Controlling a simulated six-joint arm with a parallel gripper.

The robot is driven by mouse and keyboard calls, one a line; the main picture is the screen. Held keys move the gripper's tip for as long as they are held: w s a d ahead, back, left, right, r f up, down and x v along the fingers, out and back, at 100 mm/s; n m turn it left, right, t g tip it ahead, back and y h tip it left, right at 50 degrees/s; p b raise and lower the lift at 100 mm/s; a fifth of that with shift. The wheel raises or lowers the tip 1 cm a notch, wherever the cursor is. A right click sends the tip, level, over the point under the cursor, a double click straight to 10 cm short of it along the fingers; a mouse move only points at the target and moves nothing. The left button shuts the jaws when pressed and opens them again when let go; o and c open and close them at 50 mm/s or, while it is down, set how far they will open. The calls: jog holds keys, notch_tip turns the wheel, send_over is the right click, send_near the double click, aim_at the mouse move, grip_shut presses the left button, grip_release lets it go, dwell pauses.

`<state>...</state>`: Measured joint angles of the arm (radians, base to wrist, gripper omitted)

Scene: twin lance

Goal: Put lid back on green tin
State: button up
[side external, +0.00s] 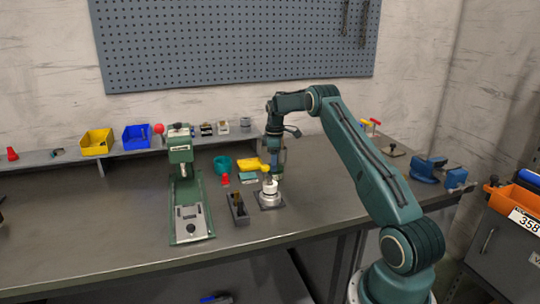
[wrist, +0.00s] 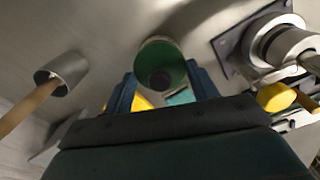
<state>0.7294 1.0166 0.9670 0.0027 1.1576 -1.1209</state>
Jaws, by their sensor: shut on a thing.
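My gripper (side external: 272,171) points down over the middle of the bench, above and close to a white cylinder on a dark square base. In the wrist view, my gripper (wrist: 162,88) has its two blue fingers on either side of a round green piece (wrist: 158,65) with a dark round centre. It is shut on this piece, and I cannot tell surely whether it is the lid. A teal-green round tin (side external: 222,164) stands on the bench to the left of the gripper in the side view. Its top is too small to make out.
The white cylinder (side external: 270,188) also shows in the wrist view (wrist: 285,42). A yellow object (side external: 250,163), a red piece (side external: 225,180) and a dark open box (side external: 238,208) stand nearby. A green press (side external: 186,205) stands left. The bench front left is clear.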

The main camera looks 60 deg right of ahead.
dwell(0.8)
jog(key=o, duration=1.4)
jog(key=shift+r, duration=0.1)
jog(key=shift+r, duration=3.35)
grip_shut()
jog(key=shift+f, duration=2.1)
